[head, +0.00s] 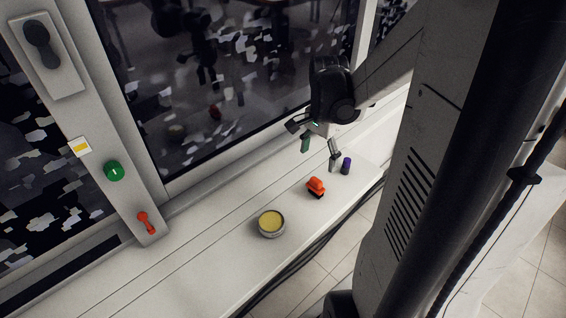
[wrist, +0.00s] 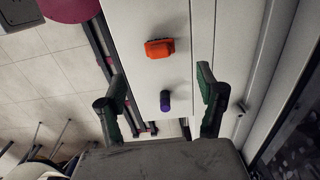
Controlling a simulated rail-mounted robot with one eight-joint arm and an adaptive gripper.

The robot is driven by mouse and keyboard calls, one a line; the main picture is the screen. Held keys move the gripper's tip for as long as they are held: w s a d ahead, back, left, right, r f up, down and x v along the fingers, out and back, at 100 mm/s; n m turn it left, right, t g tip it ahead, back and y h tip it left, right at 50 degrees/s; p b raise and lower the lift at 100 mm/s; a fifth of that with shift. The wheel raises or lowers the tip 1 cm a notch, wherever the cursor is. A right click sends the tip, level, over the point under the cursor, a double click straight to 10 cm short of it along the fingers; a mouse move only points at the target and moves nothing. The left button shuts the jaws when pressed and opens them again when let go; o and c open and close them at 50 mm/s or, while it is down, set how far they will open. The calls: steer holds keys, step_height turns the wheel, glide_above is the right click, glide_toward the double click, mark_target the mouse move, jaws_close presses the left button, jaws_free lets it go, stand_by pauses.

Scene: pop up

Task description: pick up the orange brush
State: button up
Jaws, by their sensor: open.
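The orange brush (head: 316,186) lies on the white ledge, with a dark underside, between a round tin and a purple cylinder. In the wrist view the orange brush (wrist: 160,48) shows beyond the fingertips, a little left of the middle between them. My gripper (head: 320,158) is open and empty, above the ledge near the brush and the purple cylinder. Its two fingers also show wide apart in the wrist view (wrist: 163,88).
The purple cylinder (head: 346,166) stands on the ledge right of the brush. The round tin with yellow contents (head: 271,223) stands left of it. A window frame with a green button (head: 114,171) and a red-orange handle (head: 147,223) rises behind. The ledge's front edge drops to a tiled floor.

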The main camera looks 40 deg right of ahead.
mark_target(317, 180)
step_height(317, 180, down, 14)
steer(key=b, duration=0.5)
steer(key=shift+d+r, duration=0.1)
steer(key=shift+d, duration=0.05)
steer(key=c, duration=1.3)
steer(key=shift+r, duration=0.15)
step_height(317, 180, up, 4)
steer(key=shift+r+p, duration=0.2)
steer(key=shift+p, duration=0.8)
steer(key=a+r+p, duration=0.1)
steer(key=a+r, duration=0.1)
steer(key=a, duration=0.2)
steer(key=s+a+r+p, duration=0.1)
steer(key=a+r, duration=0.1)
steer(key=a, duration=0.1)
steer(key=s+a+r+p, duration=0.1)
steer(key=a+r, duration=0.1)
steer(key=a, duration=0.2)
steer(key=shift+a+r, duration=0.2)
steer(key=shift+a, duration=0.1)
